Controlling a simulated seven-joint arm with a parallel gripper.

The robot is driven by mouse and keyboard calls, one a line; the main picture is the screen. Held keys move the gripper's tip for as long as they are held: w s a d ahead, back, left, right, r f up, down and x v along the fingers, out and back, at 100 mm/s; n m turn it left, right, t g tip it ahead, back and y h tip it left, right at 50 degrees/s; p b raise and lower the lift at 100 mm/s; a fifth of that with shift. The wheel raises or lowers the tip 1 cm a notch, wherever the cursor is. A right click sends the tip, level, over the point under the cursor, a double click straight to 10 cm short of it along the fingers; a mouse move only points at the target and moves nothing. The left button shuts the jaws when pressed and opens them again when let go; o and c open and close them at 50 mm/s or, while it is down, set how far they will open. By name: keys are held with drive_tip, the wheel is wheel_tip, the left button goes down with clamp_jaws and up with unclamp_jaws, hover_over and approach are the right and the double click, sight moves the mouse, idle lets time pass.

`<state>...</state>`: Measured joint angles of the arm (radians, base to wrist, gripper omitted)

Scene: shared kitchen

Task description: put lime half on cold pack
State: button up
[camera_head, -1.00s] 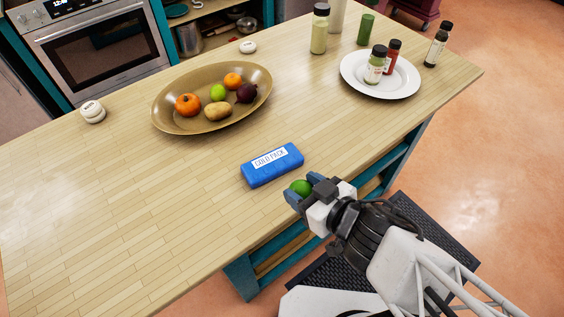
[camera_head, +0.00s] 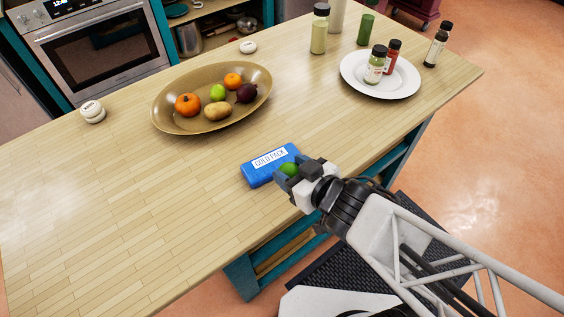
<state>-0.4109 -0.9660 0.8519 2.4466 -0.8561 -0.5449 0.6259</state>
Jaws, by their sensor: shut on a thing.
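The cold pack (camera_head: 262,168) is a blue block with a white "COLD PACK" label, lying flat on the wooden counter near its front edge. My gripper (camera_head: 289,173) is shut on the lime half (camera_head: 289,169), of which a green rounded side shows between the fingers. The lime half overlaps the right end of the cold pack in the picture. I cannot tell whether it touches the pack or is held above it. My gripper hides the right end of the pack.
A brown oval bowl (camera_head: 163,121) with several fruits and a potato stands behind the cold pack. A white plate (camera_head: 402,91) with two bottles is at the back right, with more bottles around it. The counter (camera_head: 120,215) is clear to the left.

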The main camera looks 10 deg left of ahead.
sight(284, 165)
drive_tip(key=shift+w+a+f, duration=0.1)
drive_tip(key=shift+w+a, duration=0.35)
drive_tip(key=shift+w, duration=0.25)
drive_tip(key=shift+w+a+f, duration=0.1)
drive_tip(key=shift+w+a, duration=0.35)
drive_tip(key=shift+w, duration=0.3)
drive_tip(key=shift+w+a+f, duration=0.1)
drive_tip(key=shift+w+a, duration=0.35)
drive_tip(key=shift+w, duration=0.25)
drive_tip(key=shift+f, duration=1.7)
drive_tip(key=shift+f, duration=0.1)
drive_tip(key=o, duration=1)
drive_tip(key=shift+s+d+r, duration=0.25)
drive_tip(key=v, duration=1.1)
drive_tip(key=shift+s+d, duration=0.1)
